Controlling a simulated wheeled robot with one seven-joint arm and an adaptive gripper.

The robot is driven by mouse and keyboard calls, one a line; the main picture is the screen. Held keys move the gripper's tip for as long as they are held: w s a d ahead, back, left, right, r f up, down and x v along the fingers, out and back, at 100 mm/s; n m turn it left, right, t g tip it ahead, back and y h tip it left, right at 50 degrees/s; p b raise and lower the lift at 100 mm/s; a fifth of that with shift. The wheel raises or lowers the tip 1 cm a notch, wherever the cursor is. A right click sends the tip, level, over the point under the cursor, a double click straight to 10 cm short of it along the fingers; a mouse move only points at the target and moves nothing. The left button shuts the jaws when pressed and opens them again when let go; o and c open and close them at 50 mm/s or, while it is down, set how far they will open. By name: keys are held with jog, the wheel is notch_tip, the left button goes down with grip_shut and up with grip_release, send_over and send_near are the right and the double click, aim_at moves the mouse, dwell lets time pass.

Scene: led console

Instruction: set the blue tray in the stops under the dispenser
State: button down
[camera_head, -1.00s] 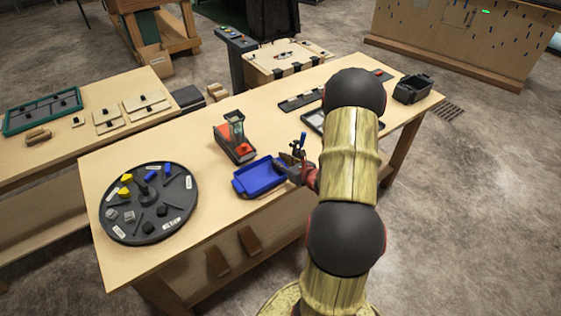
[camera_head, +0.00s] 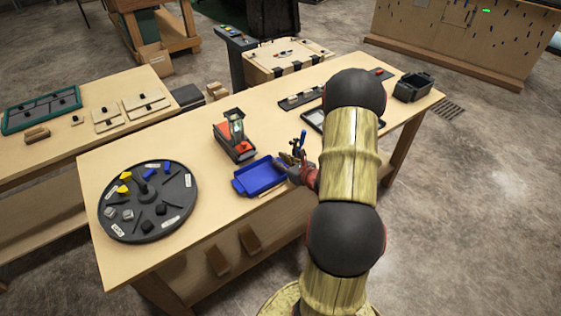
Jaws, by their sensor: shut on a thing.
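The blue tray (camera_head: 258,179) is on or just above the wooden table, near its front edge; I cannot tell whether it touches the table. My gripper (camera_head: 287,170) is shut on the right end of the blue tray, and my arm comes in from the right. The dispenser (camera_head: 236,128), with a clear upper part and a red and black base (camera_head: 232,146), stands just behind and left of the tray. The tray is apart from the dispenser. The stops cannot be made out at this size.
A round black turntable (camera_head: 182,209) with yellow, blue and grey pieces is at the table's left. A black bin (camera_head: 413,87) stands at the far right corner. A wooden strip (camera_head: 271,192) lies by the tray's front. Bare table (camera_head: 180,140) lies left of the dispenser.

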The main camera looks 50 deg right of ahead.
dwell(0.3)
jog(key=c, duration=1.7)
grip_release()
jog(key=shift+f, duration=0.1)
jog(key=shift+o, duration=0.8)
jog(key=shift+s, duration=0.1)
jog(key=v, duration=1.1)
jog(key=shift+s+a, duration=0.15)
jog(key=shift+s, duration=0.25)
